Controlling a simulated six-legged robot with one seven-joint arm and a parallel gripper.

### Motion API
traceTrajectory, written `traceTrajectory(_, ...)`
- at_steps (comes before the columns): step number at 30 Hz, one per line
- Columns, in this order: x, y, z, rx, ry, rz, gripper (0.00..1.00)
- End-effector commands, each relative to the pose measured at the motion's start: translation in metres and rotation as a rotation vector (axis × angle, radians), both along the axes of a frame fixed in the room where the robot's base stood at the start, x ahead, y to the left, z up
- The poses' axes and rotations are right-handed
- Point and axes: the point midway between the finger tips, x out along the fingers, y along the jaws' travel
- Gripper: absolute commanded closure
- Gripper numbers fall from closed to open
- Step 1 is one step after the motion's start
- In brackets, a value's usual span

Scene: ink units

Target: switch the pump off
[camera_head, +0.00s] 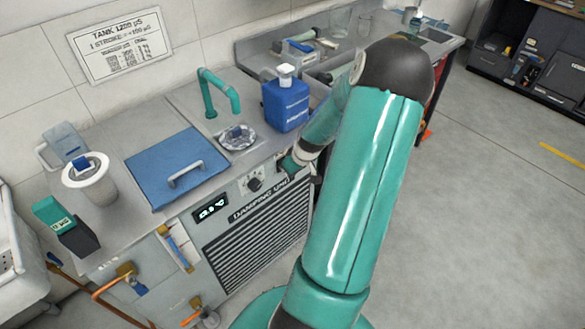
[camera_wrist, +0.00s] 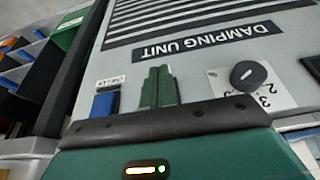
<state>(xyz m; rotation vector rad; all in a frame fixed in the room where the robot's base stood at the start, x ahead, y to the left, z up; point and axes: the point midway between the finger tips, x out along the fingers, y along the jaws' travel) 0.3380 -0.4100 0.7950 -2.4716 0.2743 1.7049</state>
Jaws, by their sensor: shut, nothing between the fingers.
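In the wrist view, a blue switch (camera_wrist: 103,104) sits on the grey front panel of the damping unit, beside a small white label (camera_wrist: 109,82) too small to read surely. Its lower part is hidden by my gripper's body, and I cannot tell its position. My gripper (camera_wrist: 159,72) shows as two green fingers shut together and empty, just right of the switch. I cannot tell whether they touch the panel. In the head view, my gripper (camera_head: 288,164) is at the unit's front edge, right of the dial. My arm hides the switch there.
A black dial (camera_wrist: 248,74) on a numbered plate lies right of my fingers in the wrist view; the dial (camera_head: 255,184) shows in the head view. A blue bottle (camera_head: 286,103), green tap (camera_head: 219,92) and blue lid (camera_head: 178,167) are on the counter.

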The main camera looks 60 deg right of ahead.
Motion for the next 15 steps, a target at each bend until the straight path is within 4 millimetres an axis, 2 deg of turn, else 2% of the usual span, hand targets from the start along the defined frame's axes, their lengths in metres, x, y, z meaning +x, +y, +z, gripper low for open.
traceTrajectory(15,0.011,-0.003,0.007,-0.003,0.0,0.001,1.0)
